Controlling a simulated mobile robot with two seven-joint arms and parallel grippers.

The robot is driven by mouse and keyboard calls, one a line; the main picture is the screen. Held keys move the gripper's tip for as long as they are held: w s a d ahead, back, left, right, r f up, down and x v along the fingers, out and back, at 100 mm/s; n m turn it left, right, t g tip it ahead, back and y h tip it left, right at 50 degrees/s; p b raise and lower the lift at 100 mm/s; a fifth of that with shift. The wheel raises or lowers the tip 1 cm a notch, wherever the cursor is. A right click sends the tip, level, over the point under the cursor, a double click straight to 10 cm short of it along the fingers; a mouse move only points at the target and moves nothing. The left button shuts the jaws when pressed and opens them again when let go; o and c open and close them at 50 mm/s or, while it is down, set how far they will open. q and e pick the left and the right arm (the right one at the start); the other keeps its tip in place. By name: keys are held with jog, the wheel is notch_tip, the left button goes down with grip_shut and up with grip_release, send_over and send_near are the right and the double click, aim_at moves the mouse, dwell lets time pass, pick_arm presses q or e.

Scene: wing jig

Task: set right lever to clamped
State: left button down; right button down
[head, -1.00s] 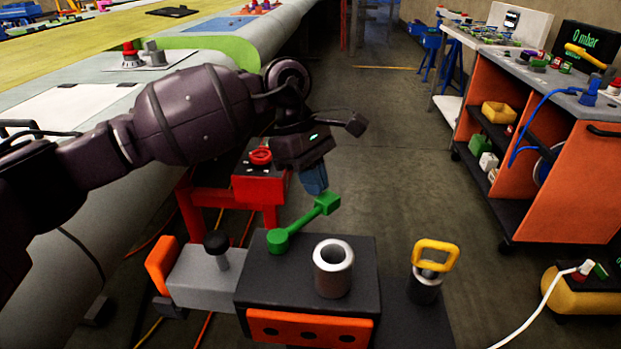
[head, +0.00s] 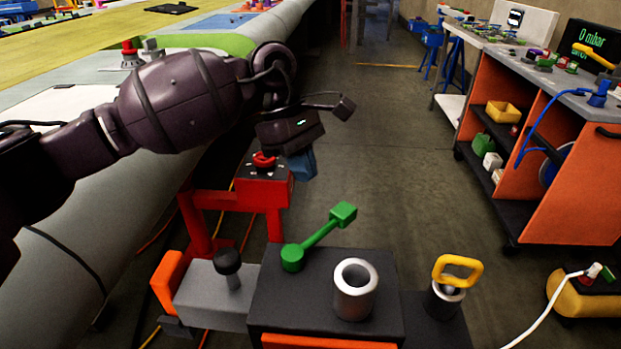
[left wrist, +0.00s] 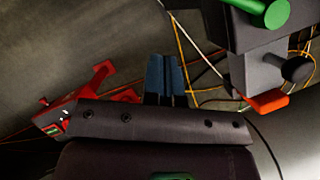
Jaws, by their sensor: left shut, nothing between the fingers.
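The green lever (head: 318,235) sits on top of a dark block (head: 300,310). Its round pivot is at the block's left back, and its arm points toward the back right, ending in a square knob. No label on it is readable, so I cannot tell which position is clamped. My left gripper (head: 302,166), with blue fingers, is shut and empty. It hangs behind and above the lever's knob, apart from it. My right gripper is out of view.
A metal sleeve (head: 354,288) and a yellow-handled pin (head: 457,270) stand right of the lever. A black knob (head: 228,262) on a grey block is at left. A red stand (head: 265,190) is just behind. Open floor (head: 400,170) lies behind and right.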

pick_arm(q)
jog(key=v, duration=0.8)
jog(key=shift+s+d, duration=0.3)
jog(key=shift+d, duration=0.05)
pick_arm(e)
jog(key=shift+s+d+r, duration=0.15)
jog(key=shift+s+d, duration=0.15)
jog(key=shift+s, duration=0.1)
pick_arm(q)
jog(key=shift+r, duration=0.2)
